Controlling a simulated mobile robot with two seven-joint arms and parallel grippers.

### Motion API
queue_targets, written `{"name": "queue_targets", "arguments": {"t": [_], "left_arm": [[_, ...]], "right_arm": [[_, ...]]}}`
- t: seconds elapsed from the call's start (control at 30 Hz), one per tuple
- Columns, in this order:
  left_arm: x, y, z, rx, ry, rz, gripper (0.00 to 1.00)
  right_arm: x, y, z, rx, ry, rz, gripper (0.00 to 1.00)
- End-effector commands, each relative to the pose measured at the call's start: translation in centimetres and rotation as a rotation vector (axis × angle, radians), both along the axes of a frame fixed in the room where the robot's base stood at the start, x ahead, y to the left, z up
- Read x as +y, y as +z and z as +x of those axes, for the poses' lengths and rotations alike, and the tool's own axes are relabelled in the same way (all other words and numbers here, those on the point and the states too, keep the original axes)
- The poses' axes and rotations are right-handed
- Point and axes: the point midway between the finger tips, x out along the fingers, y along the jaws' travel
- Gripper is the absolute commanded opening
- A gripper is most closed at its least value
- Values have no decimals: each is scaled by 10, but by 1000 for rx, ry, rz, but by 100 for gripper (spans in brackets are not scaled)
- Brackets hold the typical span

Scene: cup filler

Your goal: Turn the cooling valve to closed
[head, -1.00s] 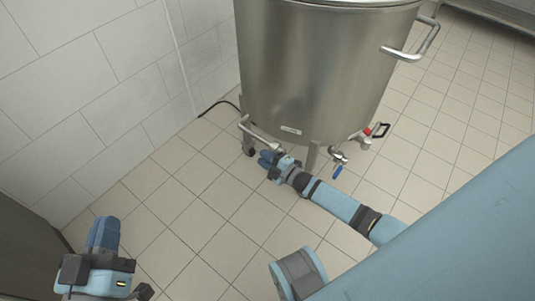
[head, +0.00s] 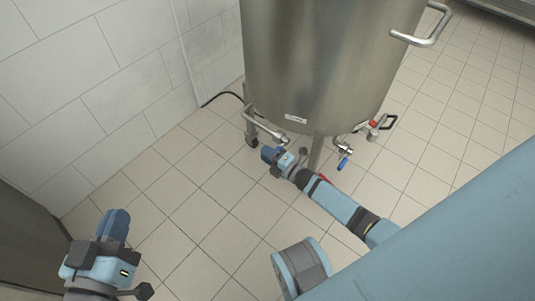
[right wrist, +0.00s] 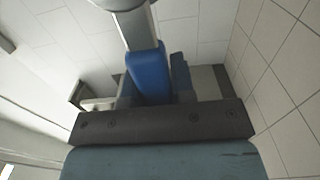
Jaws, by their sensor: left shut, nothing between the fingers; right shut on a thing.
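The steel tank (head: 325,60) stands on legs, with a bent pipe (head: 267,127) low on its left side. My right gripper (head: 268,153) is just below the end of this pipe. The right wrist view shows a grey metal lever with a blue grip (right wrist: 149,76), which I take as the cooling valve's handle. My right gripper (right wrist: 160,88) is shut on it. The fingers hide part of the handle, and the valve body is hard to make out. My left gripper (head: 114,226) is shut and empty, over the floor at the lower left.
Another valve with a blue handle (head: 344,163) and an outlet with a red part (head: 373,124) are on the tank's right. A small red part (head: 325,178) shows beside my right arm. A cable (head: 222,95) runs to the wall. The left floor is clear.

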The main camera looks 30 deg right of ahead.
Motion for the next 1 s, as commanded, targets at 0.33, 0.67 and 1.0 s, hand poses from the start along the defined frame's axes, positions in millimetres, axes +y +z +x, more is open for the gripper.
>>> {"name": "queue_targets", "arguments": {"t": [0.33,0.67,1.0], "left_arm": [[0,0,0,-1,0,-1,0],[0,2,0,-3,1,-2,0],[2,32,1,-79,29,-44,0]], "right_arm": [[-1,-2,-1,3,0,-6,49],[-2,-1,-3,2,0,-2,49],[-25,1,-60,6,-2,-3,49]]}}
